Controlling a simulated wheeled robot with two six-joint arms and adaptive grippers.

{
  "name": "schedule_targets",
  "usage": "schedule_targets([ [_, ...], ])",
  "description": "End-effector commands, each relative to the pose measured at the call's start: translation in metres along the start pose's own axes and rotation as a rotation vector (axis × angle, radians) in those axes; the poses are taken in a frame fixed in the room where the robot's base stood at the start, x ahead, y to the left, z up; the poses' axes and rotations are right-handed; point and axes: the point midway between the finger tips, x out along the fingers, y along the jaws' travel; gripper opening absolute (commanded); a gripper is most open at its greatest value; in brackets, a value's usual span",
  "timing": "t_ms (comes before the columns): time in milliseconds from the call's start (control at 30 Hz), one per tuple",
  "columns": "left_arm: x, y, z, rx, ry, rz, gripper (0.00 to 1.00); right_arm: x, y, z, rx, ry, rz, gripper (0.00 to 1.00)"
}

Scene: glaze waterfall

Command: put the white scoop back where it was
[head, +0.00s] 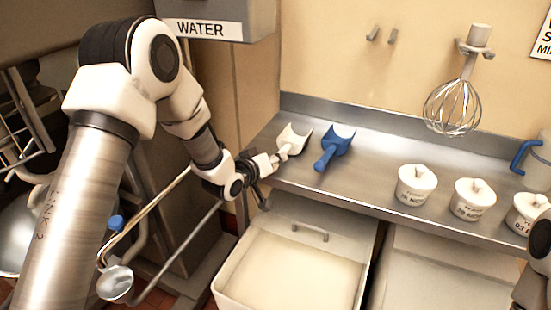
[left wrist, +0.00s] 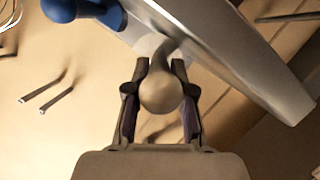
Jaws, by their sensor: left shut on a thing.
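The white scoop (head: 293,138) is at the left end of the steel counter (head: 350,178), just left of the blue scoop (head: 333,146). My left gripper (head: 273,161) is shut on the white scoop's handle. In the left wrist view, the handle's rounded end (left wrist: 161,92) sits between the two fingers (left wrist: 160,105), and the scoop's bowl is mostly hidden behind it. I cannot tell whether the bowl touches the counter. Two bare pegs (head: 382,35) stick out of the wall above the counter; they also show in the left wrist view (left wrist: 46,91). My right gripper is out of view.
Several white lidded tubs (head: 416,185) stand along the counter to the right. A whisk (head: 455,104) hangs on the wall. An open bin of pale powder (head: 290,272) is below the counter. A WATER tank (head: 215,30) is at upper left.

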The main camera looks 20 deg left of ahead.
Motion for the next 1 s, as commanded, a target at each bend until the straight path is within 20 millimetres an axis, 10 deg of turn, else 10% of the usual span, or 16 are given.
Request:
schedule_targets([
  [67,0.001,-0.002,0.002,0.000,0.000,0.000,0.00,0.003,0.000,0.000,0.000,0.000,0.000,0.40],
  [100,0.001,-0.002,0.002,0.000,0.000,0.000,0.30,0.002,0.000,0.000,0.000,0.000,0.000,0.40],
  [167,0.001,-0.001,0.002,0.000,0.000,0.000,0.48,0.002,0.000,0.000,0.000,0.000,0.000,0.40],
  [567,-0.007,0.000,-0.001,-0.002,0.001,-0.001,0.48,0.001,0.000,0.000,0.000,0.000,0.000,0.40],
  [1000,-0.107,0.000,-0.001,-0.006,0.002,0.000,0.48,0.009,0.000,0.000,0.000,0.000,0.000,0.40],
])
